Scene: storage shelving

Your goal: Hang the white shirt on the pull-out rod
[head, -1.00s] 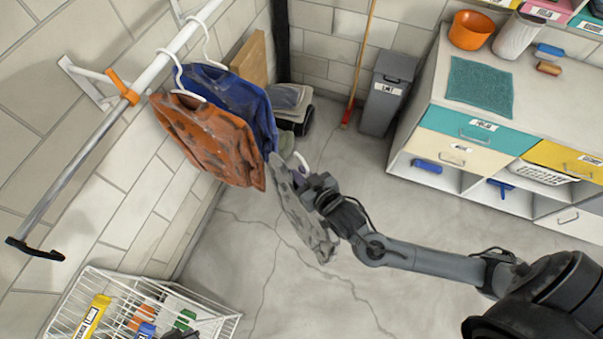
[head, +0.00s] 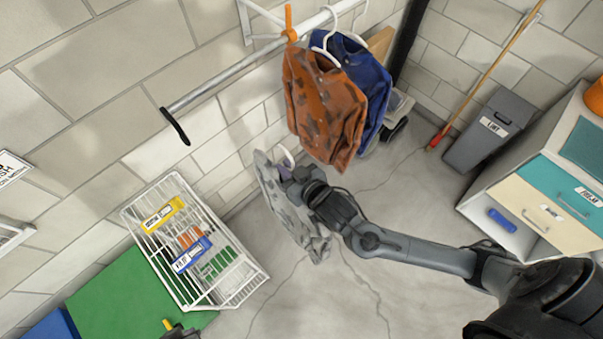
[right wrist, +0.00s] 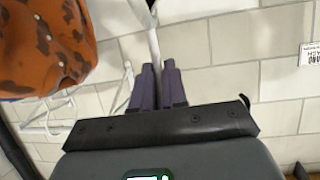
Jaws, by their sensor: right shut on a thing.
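The white shirt (head: 288,215), with grey stains, hangs from my right gripper (head: 287,172) in the head view. A white hanger hook (head: 288,155) shows just above the grip. The shirt is in the air, below the pull-out rod (head: 235,77) and left of the orange shirt.
An orange shirt (head: 322,105) and a blue shirt (head: 375,85) hang at the rod's inner part, near an orange collar (head: 289,25). The rod's outer stretch to its black end (head: 174,126) is bare. A wire basket (head: 255,280) stands below; drawers (head: 545,205) are right.

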